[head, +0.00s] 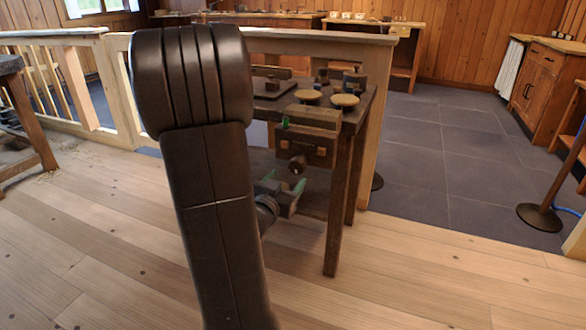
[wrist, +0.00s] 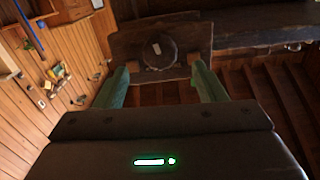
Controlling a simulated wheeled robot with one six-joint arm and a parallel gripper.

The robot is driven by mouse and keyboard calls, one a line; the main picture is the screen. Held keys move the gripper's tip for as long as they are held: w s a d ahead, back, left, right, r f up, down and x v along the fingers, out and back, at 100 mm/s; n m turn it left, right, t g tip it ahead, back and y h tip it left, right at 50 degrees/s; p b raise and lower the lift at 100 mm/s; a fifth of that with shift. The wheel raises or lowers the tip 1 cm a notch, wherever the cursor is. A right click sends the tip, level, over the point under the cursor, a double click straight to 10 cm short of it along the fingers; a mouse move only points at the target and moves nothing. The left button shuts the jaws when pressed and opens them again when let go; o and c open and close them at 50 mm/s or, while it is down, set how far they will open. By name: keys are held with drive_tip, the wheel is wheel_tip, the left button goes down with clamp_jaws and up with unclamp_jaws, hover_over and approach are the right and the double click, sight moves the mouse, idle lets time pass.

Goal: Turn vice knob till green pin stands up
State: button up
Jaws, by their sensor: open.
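The vice (head: 317,151) is a wooden block on the near face of a dark workbench. Its round dark knob (head: 298,164) sticks out toward me; in the wrist view the knob (wrist: 160,53) shows end-on against a wooden plate. A small green pin (head: 285,122) shows at the left top of the vice; its exact tilt is too small to tell. My gripper (head: 279,184) is open and empty, with green fingers, just below and in front of the knob in the head view. In the wrist view the knob lies ahead, between and beyond my fingertips (wrist: 160,75).
The workbench top (head: 355,117) holds several round wooden-topped pieces and a flat board. A wooden railing (head: 110,60) runs behind and to the left. My arm hides the bench's left part.

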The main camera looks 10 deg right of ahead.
sight(295, 168)
drive_tip(key=p+v, duration=0.1)
drive_tip(key=v, duration=0.6)
idle(0.5)
drive_tip(key=b+x, duration=0.2)
drive_tip(key=x, duration=1)
drive_tip(key=shift+w+d+b, duration=0.2)
drive_tip(key=shift+b, duration=0.2)
drive_tip(key=shift+w+d, duration=0.4)
drive_tip(key=shift+w, duration=0.2)
